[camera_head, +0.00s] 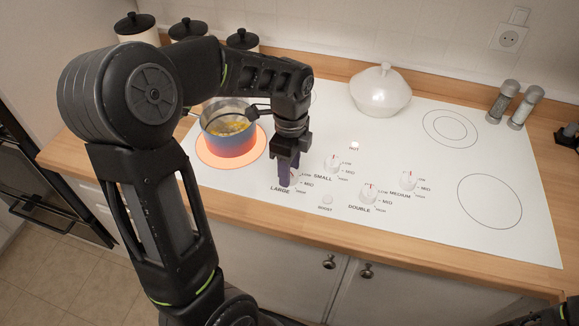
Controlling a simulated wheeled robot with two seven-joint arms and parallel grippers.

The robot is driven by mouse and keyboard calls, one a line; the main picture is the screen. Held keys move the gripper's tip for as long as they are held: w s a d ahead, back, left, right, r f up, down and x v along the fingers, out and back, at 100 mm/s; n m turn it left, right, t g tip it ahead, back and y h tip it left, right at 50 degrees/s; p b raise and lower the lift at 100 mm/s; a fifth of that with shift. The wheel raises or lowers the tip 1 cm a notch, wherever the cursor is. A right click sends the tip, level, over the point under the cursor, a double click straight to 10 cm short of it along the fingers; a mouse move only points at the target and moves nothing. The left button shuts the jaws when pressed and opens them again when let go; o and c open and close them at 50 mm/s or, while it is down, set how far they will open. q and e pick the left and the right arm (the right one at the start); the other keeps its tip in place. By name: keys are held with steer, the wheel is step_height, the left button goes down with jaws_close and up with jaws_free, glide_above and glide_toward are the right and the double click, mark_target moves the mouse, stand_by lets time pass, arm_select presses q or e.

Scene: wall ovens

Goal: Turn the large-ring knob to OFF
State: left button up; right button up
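The white cooktop (440,222) is set in a wooden counter. Its large-ring knob (291,183), beside the printed word LARGE, is mostly hidden by my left gripper (287,182). The gripper points down with its fingertips at the knob; whether they are closed on it I cannot tell. The large ring (205,156) glows orange under a pot (231,141) with yellowish food in it. A red "HOT" light (354,147) shows on the cooktop. My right gripper is not clearly seen.
Other knobs stand close by: small (332,163), double (369,192) and medium (408,180). A white lidded dish (380,92) is at the back, with two shakers (525,104) at the right. Dark-lidded canisters (137,28) stand at the back left. The cooktop's right side is clear.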

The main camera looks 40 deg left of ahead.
arm_select(q)
jaws_close()
steer(key=shift+n, duration=0.5)
steer(key=n+b, duration=0.1)
steer(key=n, duration=0.4)
steer(key=n+b, duration=0.1)
steer(key=n, duration=0.5)
steer(key=shift+n, duration=0.4)
steer(key=n, duration=0.7)
steer(key=shift+s+d+t+b, duration=0.1)
steer(key=shift+t+b, duration=0.2)
steer(key=shift+b, duration=0.1)
steer(key=n, duration=0.3)
steer(key=shift+n, duration=0.4)
steer(key=shift+n+b, duration=0.4)
steer(key=shift+n, duration=1.3)
